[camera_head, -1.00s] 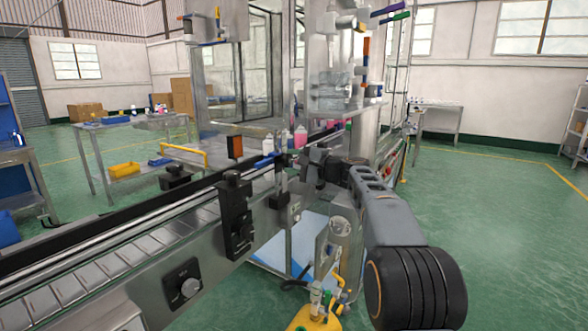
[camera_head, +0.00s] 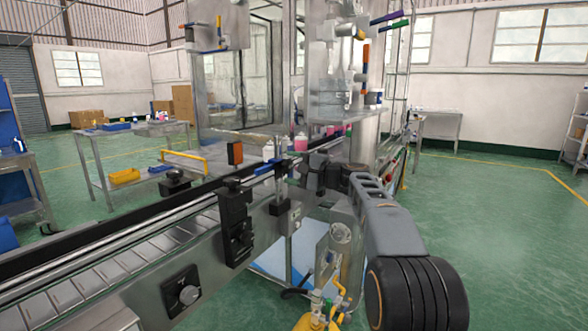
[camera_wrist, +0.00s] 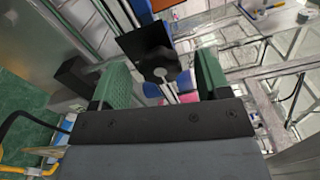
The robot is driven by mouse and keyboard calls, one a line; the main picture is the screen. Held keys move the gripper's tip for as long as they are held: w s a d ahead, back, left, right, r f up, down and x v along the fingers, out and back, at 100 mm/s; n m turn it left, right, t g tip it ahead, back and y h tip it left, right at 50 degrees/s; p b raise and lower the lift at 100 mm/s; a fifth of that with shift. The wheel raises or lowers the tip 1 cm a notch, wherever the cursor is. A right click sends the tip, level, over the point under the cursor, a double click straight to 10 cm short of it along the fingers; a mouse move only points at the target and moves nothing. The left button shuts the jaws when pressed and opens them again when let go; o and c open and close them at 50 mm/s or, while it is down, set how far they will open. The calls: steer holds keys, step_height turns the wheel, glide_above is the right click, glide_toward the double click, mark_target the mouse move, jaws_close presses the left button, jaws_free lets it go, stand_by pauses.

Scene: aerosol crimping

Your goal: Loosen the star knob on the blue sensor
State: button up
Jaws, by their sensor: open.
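The blue sensor (camera_head: 266,167) sits on a bracket at the conveyor's near rail in the head view. In the wrist view, a blue part (camera_wrist: 152,89) shows between the fingers, partly behind a black square plate (camera_wrist: 147,50) with a grey rounded piece at its lower edge. I cannot make out the star knob for certain. My gripper (camera_wrist: 162,76) is open, with its two green finger pads apart on either side of these parts. No contact is visible. In the head view my gripper (camera_head: 302,176) is close to the right of the sensor; its fingertips are hard to make out.
The conveyor (camera_head: 130,256) runs from lower left towards the machine. A black clamp block (camera_head: 235,225) is on its near side. A white bottle (camera_head: 268,152) and a pink one (camera_head: 301,143) stand near the sensor. Yellow equipment (camera_head: 315,322) is below. Open green floor lies at right.

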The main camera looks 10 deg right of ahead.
steer(key=v, duration=1.4)
steer(key=s+a+f+n+g+h+p, duration=0.1)
steer(key=s+a+n+g+h+p, duration=0.5)
steer(key=s+a+p, duration=0.6)
steer(key=s+d+f+n+g+h+p, duration=0.1)
steer(key=s+f+n+g+h+p, duration=0.2)
steer(key=s+p, duration=0.8)
steer(key=s+n+h, duration=0.2)
steer(key=s+h, duration=0.1)
steer(key=shift+d+h, duration=0.3)
steer(key=shift+h, duration=0.1)
